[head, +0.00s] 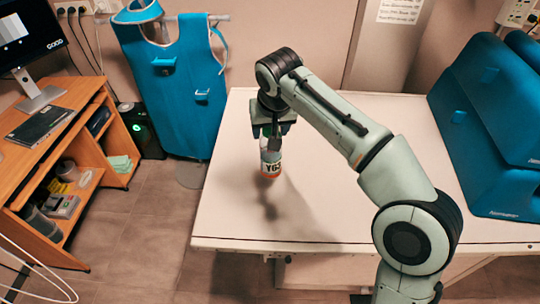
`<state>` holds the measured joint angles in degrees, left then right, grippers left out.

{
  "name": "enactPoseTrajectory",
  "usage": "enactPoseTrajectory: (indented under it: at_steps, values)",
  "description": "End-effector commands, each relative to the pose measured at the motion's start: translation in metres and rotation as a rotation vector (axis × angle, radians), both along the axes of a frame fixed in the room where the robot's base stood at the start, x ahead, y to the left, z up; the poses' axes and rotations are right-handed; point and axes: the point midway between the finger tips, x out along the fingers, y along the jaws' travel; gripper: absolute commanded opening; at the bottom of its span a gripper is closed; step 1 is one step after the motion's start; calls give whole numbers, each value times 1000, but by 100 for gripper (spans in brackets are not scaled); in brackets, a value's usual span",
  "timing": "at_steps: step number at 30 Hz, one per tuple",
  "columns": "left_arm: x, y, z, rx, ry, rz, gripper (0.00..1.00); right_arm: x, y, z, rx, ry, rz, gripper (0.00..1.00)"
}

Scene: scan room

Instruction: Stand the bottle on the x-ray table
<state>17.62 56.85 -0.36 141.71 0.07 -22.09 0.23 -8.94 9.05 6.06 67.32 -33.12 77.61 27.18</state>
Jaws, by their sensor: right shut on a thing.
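The bottle (271,167) is small and upright, with a white label with dark lettering and orange-red near its bottom. My right gripper (271,133) points down and is shut on the bottle's upper part, which the fingers partly hide. The bottle is over the left part of the white x-ray table (340,215). A dark shadow lies on the tabletop below it; I cannot tell for sure whether its base touches the table. My left gripper is not in view.
Blue padded blocks (485,120) stand on the table's right side. A blue apron (178,85) hangs behind the table on the left. A wooden desk (75,165) with a monitor (32,45) stands at far left. The tabletop around the bottle is clear.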

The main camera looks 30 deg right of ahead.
Motion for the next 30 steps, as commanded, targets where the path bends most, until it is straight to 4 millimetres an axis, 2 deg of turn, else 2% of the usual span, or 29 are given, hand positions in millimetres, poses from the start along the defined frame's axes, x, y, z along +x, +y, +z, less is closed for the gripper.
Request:
enactPoseTrajectory:
  at_steps: [1, 8, 15, 28, 29, 30]
  values:
    - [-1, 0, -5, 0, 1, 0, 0, -1, -1, -11, -1, 0, -1, 6]
    - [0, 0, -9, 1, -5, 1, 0, 0, 0, -29, -1, -2, 0, 6]
    - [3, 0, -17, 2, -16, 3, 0, 0, -1, -63, 0, -1, -1, 6]
    - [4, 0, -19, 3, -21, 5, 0, 0, 0, -69, 0, -3, -1, 6]
    - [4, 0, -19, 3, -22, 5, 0, 0, 0, -69, 0, -2, 0, 67]
    - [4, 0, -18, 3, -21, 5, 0, 0, 0, -68, 0, -2, 0, 80]
